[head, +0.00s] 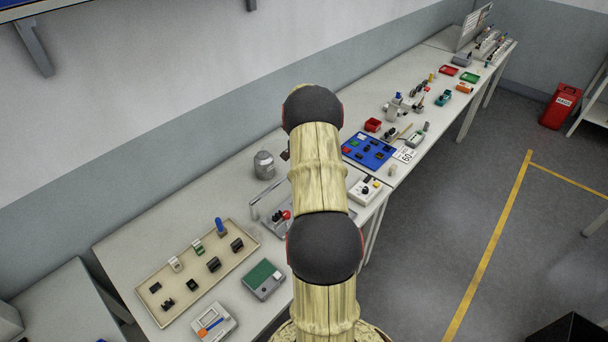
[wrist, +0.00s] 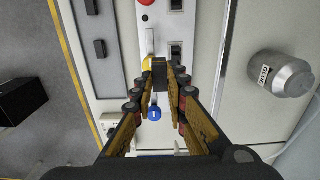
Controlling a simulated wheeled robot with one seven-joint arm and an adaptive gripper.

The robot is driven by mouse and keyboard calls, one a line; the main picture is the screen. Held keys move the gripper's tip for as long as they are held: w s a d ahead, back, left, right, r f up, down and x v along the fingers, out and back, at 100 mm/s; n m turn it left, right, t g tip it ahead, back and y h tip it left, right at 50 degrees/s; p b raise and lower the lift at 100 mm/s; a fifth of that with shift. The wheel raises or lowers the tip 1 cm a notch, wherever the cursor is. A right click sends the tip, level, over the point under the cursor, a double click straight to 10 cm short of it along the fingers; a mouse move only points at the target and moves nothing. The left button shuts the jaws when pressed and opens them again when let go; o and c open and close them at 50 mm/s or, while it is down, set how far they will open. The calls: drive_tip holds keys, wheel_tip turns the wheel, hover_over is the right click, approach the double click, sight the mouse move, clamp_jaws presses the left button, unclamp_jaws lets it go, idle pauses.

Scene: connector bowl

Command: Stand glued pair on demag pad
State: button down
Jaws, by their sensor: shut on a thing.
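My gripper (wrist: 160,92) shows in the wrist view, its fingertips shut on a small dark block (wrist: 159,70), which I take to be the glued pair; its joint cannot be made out. The block is over or in front of a pale fixture (wrist: 189,35) with dark square parts; I cannot tell whether they touch. In the head view my arm hides the gripper and block. A grey device with a green top (head: 263,278) stands at the front of the bench; I cannot tell whether it is the demag pad.
A beige tray (head: 160,311) with several small parts lies at left, beside a grey-white device (head: 214,322). A silver canister (head: 264,165) stands at the back; it also shows in the wrist view (wrist: 283,75). A blue mat (head: 360,157) and white box (head: 368,190) are right of my arm.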

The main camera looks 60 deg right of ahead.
drive_tip(key=shift+s+a+p, duration=0.75)
drive_tip(key=shift+a+p, duration=0.25)
drive_tip(key=shift+a, duration=15.85)
drive_tip(key=shift+a+f+b, duration=0.2)
drive_tip(key=shift+f+b, duration=3.85)
drive_tip(key=shift+f, duration=1.8)
drive_tip(key=c, duration=1.7)
unclamp_jaws()
drive_tip(key=shift+c, duration=0.2)
drive_tip(key=shift+o, duration=0.3)
